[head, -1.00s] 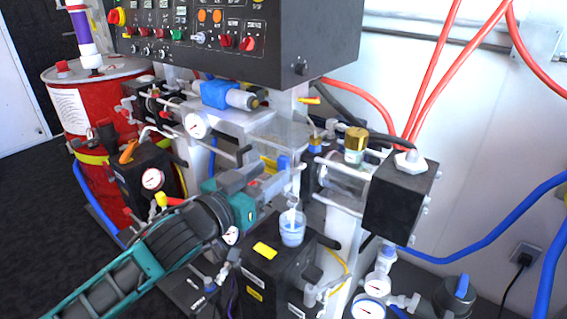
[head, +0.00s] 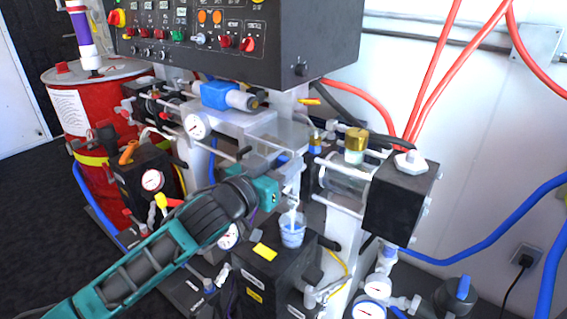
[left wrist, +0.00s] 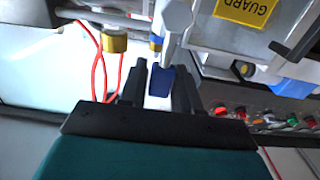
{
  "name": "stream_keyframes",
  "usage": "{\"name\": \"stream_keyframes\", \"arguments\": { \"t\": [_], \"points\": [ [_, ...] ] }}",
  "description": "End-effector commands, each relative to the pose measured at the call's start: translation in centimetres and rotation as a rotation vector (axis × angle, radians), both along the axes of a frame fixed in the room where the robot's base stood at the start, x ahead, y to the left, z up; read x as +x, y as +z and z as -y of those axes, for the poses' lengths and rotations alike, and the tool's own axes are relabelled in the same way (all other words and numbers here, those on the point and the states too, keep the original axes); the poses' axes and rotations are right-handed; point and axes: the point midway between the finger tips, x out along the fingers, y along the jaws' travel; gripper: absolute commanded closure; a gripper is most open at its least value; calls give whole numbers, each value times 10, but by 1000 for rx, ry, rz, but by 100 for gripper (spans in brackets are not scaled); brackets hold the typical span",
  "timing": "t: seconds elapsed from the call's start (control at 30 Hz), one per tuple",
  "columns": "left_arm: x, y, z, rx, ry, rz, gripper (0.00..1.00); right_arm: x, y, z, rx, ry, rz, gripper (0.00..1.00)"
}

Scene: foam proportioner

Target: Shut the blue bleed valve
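The blue bleed valve handle (left wrist: 160,82) shows in the left wrist view between the two fingers of my left gripper (left wrist: 160,88). The fingers lie close along both sides of it with no clear gap, so the gripper looks shut on it. A brass fitting and a pale metal pipe sit just beyond the handle. A clear cup with bluish contents (head: 292,232) stands just below, under a pale thin spout or stream. My right gripper is not in view.
The black control box (head: 215,40) hangs above my gripper. A clear cylinder and black block (head: 400,195) stand to the right. A black box with yellow labels (head: 270,268) bears the cup. A red drum (head: 90,110) stands at left. Red and blue hoses run at right.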

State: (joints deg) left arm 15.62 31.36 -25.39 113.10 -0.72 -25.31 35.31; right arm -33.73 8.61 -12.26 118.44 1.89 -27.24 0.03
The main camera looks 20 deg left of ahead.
Motion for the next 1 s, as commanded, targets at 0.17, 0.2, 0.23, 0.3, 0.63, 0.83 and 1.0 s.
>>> {"name": "stream_keyframes", "arguments": {
  "t": [0.17, 0.2, 0.23, 0.3, 0.63, 0.83, 1.0],
  "points": [
    [0, 0, 0, 0, 0, 0, 86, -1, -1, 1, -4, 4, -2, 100],
    [0, 0, 0, 0, 0, 0, 89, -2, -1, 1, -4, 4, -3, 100],
    [0, 0, 0, 0, 0, 0, 92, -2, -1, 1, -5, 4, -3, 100],
    [0, 0, 0, 0, 0, 0, 99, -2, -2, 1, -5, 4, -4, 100],
    [0, 0, 0, 0, 0, 0, 100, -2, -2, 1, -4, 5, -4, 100],
    [-1, 1, 1, 20, 0, 6, 100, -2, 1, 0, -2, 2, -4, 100],
    [-2, 2, 5, 84, -1, 29, 100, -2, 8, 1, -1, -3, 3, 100]
  ]
}}
